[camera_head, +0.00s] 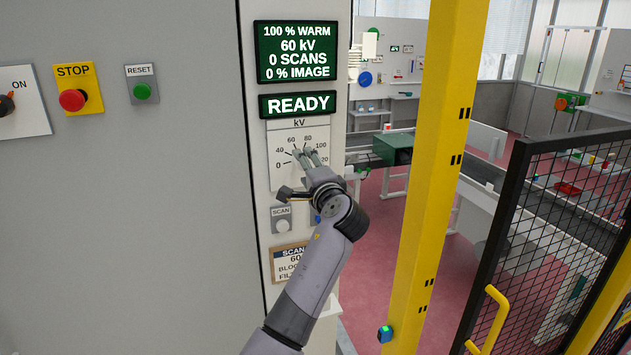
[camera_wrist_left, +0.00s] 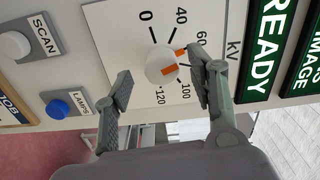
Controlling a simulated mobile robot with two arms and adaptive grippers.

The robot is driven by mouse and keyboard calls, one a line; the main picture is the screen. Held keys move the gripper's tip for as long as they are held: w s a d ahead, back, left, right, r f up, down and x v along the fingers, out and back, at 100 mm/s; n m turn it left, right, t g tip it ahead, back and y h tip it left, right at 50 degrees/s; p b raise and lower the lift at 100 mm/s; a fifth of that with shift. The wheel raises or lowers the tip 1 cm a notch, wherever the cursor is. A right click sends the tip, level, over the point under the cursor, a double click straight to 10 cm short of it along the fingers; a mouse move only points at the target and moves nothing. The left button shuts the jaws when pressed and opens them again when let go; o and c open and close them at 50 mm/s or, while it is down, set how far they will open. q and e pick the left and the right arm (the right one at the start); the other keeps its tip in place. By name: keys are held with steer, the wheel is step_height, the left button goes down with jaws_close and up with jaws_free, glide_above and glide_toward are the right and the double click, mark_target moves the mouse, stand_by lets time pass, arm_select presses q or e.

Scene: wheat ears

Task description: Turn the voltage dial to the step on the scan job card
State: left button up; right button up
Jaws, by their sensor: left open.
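The voltage dial is a white round knob with orange marks (camera_wrist_left: 161,66) on a white kV scale plate (camera_head: 285,144). Its pointer appears turned toward 60. The green display (camera_head: 296,51) reads 60 kV. My right gripper is out of view.
A READY sign (camera_head: 297,104) is above the dial. A SCAN button (camera_head: 282,226) and a blue LAMPS button (camera_wrist_left: 58,108) sit below it. A red STOP button (camera_head: 72,99) and green RESET button (camera_head: 142,91) are left. A yellow post (camera_head: 430,150) and black mesh gate (camera_head: 545,230) stand right.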

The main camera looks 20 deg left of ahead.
arm_select(q)
steer(key=v, duration=0.9)
steer(key=shift+s+d, duration=0.25)
steer(key=shift+s, duration=0.05)
